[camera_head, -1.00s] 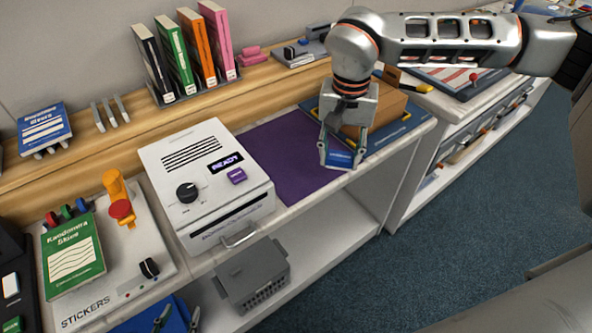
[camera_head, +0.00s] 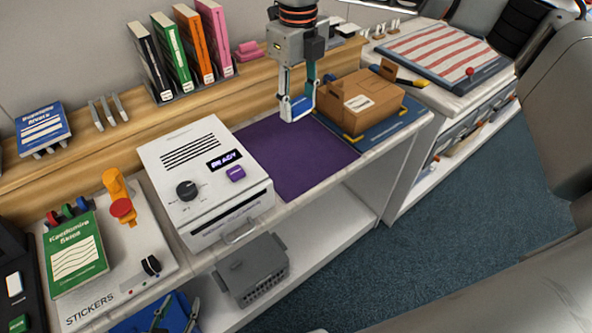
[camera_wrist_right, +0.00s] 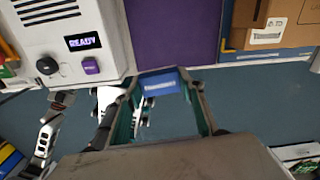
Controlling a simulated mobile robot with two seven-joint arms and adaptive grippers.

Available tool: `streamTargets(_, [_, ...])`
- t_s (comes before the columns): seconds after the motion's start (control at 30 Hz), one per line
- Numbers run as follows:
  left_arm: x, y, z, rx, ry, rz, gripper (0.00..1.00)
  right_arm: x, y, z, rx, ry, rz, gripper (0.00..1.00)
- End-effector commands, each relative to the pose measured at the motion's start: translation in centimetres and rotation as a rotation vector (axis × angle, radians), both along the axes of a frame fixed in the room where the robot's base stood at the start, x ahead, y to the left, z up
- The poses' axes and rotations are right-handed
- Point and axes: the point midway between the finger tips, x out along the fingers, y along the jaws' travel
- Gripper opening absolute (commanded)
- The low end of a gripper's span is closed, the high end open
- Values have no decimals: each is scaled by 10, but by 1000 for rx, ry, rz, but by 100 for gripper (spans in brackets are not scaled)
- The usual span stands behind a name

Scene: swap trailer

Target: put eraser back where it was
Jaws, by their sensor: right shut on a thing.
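The blue-and-white eraser (camera_head: 296,108) is held between the fingertips of my right gripper (camera_head: 297,104), above the back part of the purple mat (camera_head: 300,160). In the right wrist view the eraser (camera_wrist_right: 160,84) shows its blue face with white lettering between the fingers. My left gripper (camera_head: 177,316) is at the bottom edge of the head view, low in front of the counter. Its two fingertips stand apart, with a blue surface behind them, and nothing is seen held.
A white machine (camera_head: 200,178) reading READY stands left of the mat. A cardboard box (camera_head: 362,101) sits on a blue tray to the right. Books (camera_head: 182,48) and a pink object (camera_head: 248,50) stand on the wooden ledge behind. The purple mat is bare.

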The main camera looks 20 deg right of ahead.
Motion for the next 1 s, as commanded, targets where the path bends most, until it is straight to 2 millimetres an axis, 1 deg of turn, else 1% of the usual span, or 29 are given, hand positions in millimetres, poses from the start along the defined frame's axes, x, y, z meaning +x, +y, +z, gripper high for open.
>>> streamTargets(0.03, [1,0,1,-1,-2,0,40,1,2,2,2,1,-41,18])
streamTargets(0.13, [1,0,2,0,-3,0,40,2,3,1,3,3,-92,18])
streamTargets(0.23, [1,0,3,0,-3,0,40,2,4,-10,3,5,-108,18])
streamTargets(0.7, [0,0,6,1,1,0,40,1,4,-121,4,6,-106,18])
streamTargets(0.83, [0,0,7,1,2,0,40,2,4,-142,4,4,-105,18])
streamTargets(1.0, [0,0,8,1,2,0,40,2,3,-154,4,3,-106,18])
